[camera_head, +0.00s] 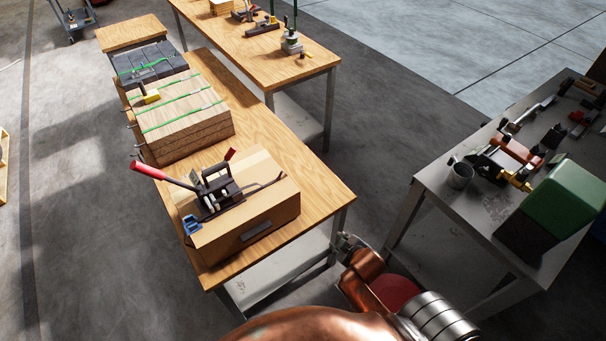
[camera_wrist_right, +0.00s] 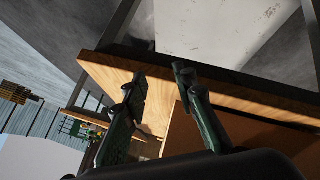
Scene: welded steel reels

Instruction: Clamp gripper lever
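A dark strapping tool (camera_head: 216,188) with a long red-handled lever (camera_head: 163,175) sits on top of a cardboard box (camera_head: 254,225) on the wooden table. The lever sticks out up and to the left. A shorter red tip shows behind the tool. My right gripper (camera_head: 345,243) is small in the head view, beyond the table's right front corner, apart from the tool. In the right wrist view the right gripper (camera_wrist_right: 160,82) has its two fingers spread apart with nothing between them. The tool does not show clearly there. My left gripper is not in view.
The wooden table (camera_head: 300,165) also holds strapped wooden blocks (camera_head: 190,130) and dark blocks (camera_head: 150,65). A blue clip (camera_head: 192,225) is at the box's left edge. A grey table (camera_head: 480,205) with tools stands right. The tabletop right of the box is clear.

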